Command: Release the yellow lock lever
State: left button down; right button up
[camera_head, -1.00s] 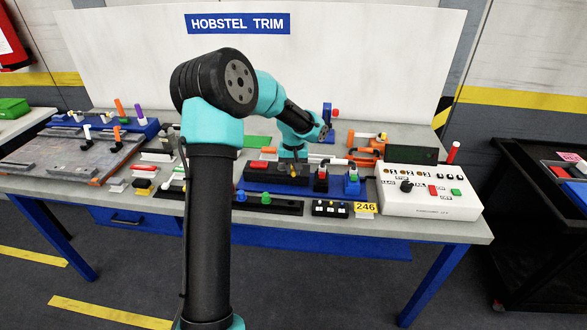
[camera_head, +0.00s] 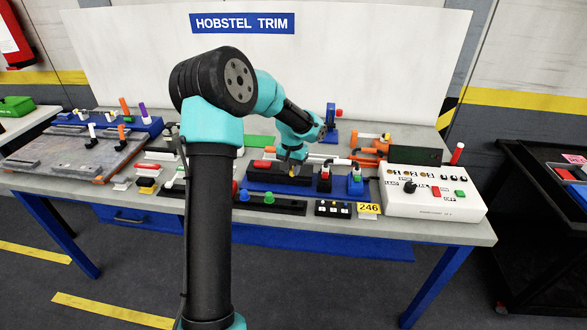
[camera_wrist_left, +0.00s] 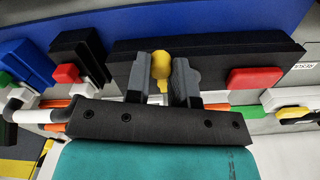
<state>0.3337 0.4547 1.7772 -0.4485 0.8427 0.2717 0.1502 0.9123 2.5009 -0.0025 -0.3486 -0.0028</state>
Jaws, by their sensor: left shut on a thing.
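The yellow lock lever (camera_wrist_left: 161,66) has a rounded knob and stands at a black block (camera_wrist_left: 125,58) in the left wrist view. In the head view only a small bit of the yellow lever (camera_head: 292,174) shows below my left gripper (camera_head: 291,163). In the left wrist view the two grey fingers of my left gripper (camera_wrist_left: 163,84) lie on either side of the lever and are shut on it. The lever's lower end is partly hidden. My right gripper is not in view.
A red block (camera_wrist_left: 254,78) sits beside the lever on the black block. A red-topped clamp (camera_head: 325,171) and a blue fixture (camera_head: 355,184) stand close on the right. A white control box (camera_head: 434,205) stands farther right. A strip with coloured buttons (camera_head: 285,206) lies in front.

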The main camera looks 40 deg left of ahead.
pick_arm(q)
jog(key=c, duration=1)
grip_release()
jog(key=shift+r, duration=0.15)
notch_tip(320, 180, up, 17)
jog(key=shift+r, duration=0.1)
